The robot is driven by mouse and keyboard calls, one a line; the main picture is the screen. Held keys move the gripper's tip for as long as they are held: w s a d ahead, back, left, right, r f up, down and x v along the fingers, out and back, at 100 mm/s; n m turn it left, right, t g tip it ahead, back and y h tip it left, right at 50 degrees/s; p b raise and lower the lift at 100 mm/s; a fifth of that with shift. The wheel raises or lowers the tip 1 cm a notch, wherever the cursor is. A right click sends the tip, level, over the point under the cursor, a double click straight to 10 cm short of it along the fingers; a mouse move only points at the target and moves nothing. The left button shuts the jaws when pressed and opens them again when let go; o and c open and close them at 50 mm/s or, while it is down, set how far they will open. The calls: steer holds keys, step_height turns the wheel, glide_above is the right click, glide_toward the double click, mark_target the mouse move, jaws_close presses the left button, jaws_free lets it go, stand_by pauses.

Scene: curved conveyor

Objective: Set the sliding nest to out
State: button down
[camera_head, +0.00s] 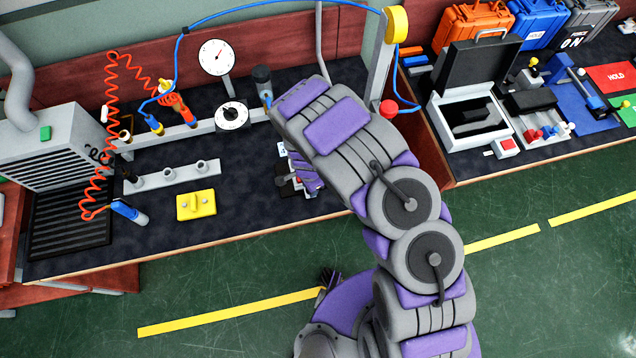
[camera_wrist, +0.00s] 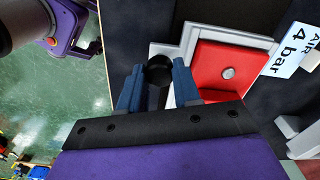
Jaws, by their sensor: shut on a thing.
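The sliding nest (camera_wrist: 228,75) shows in the wrist view as a red plate with a round grey stud, set in a light grey frame. A black round knob (camera_wrist: 160,70) stands at its left side. My gripper (camera_wrist: 157,78) has its two blue fingers on either side of the knob, shut on it. In the head view my gripper (camera_head: 305,180) is low over the bench's front part, and my arm hides most of the nest there. How far the nest is slid cannot be told.
A label reading "AIR 4 bar" (camera_wrist: 296,50) lies right of the nest. On the dark bench (camera_head: 235,235) a yellow block (camera_head: 196,205) stands to the left. A dial gauge (camera_head: 216,57) and a round dial (camera_head: 231,116) stand behind. A red ball-topped post (camera_head: 389,109) is right of my arm.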

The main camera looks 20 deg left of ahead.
steer(key=shift+a, duration=0.2)
steer(key=c, duration=1.3)
jaws_free()
steer(key=o, duration=0.5)
steer(key=shift+a, duration=0.3)
steer(key=shift+d, duration=0.15)
steer(key=shift+d+r, duration=0.1)
steer(key=shift+r, duration=0.45)
steer(key=r, duration=1.6)
steer(key=shift+a+p, duration=0.3)
steer(key=shift+p, duration=0.1)
